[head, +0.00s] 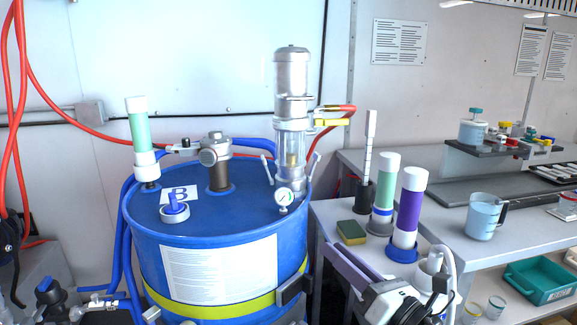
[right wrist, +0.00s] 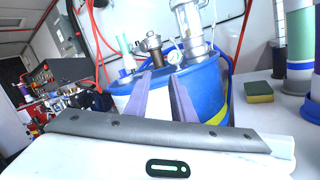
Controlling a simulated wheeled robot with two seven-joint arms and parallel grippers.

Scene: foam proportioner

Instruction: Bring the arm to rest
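My right gripper (head: 341,256) is at the lower right of the head view, beside the blue drum (head: 222,245) and in front of the grey bench (head: 322,222). In the right wrist view its two grey-purple fingers (right wrist: 161,80) stand apart with nothing between them, and the drum shows beyond them. The gripper is open and empty. My left gripper is in neither view.
The drum carries a metal pump (head: 291,75), a gauge (head: 284,197) and a green-and-white cylinder (head: 141,135). On the bench are a sponge (head: 351,232), a green cylinder (head: 384,190) and a purple cylinder (head: 408,208), close to my right arm. A beaker (head: 482,218) stands further right.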

